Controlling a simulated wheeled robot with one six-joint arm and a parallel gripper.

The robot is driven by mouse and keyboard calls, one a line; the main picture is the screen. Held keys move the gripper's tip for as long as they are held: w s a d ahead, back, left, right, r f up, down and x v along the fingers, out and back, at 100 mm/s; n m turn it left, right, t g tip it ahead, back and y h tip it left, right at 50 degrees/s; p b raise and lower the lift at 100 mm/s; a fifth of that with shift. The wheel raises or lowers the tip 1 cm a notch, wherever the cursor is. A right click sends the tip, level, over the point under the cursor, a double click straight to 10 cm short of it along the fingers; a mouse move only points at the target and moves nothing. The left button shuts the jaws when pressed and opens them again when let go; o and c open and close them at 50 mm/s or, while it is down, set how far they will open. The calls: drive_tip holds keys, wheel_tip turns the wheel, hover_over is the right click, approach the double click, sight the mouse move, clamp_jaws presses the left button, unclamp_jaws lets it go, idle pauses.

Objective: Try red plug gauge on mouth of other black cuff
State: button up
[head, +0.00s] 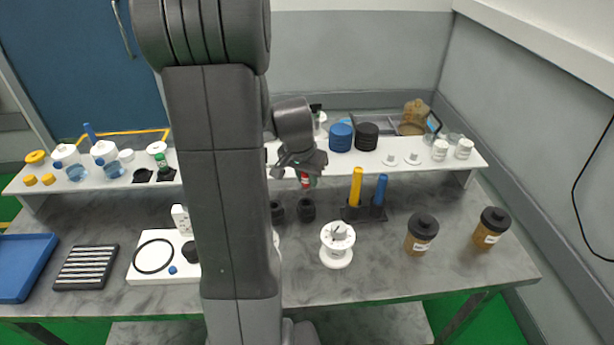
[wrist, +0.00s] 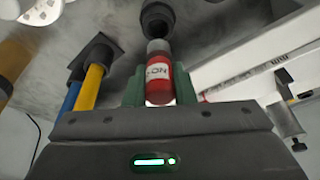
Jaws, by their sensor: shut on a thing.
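My gripper (head: 305,172) is shut on the red plug gauge (head: 305,181). In the head view two black cuffs stand side by side, a left one (head: 277,212) and a right one (head: 306,211). The gauge hangs above the right cuff.
A black stand (head: 364,213) holds a yellow gauge (head: 356,186) and a blue gauge (head: 380,189) right of the cuffs. A white spool (head: 337,246) stands in front. The white shelf (head: 345,163) runs behind. Two brown jars (head: 421,234) (head: 490,228) stand further right.

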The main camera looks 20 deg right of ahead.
sight(307, 194)
drive_tip(key=shift+f+b, duration=1.7)
drive_tip(key=shift+f, duration=0.3)
drive_tip(key=shift+f+b, duration=1.15)
drive_tip(key=shift+b, duration=0.1)
idle(2.0)
drive_tip(key=shift+r+p, duration=2.4)
drive_tip(key=shift+r, duration=1.15)
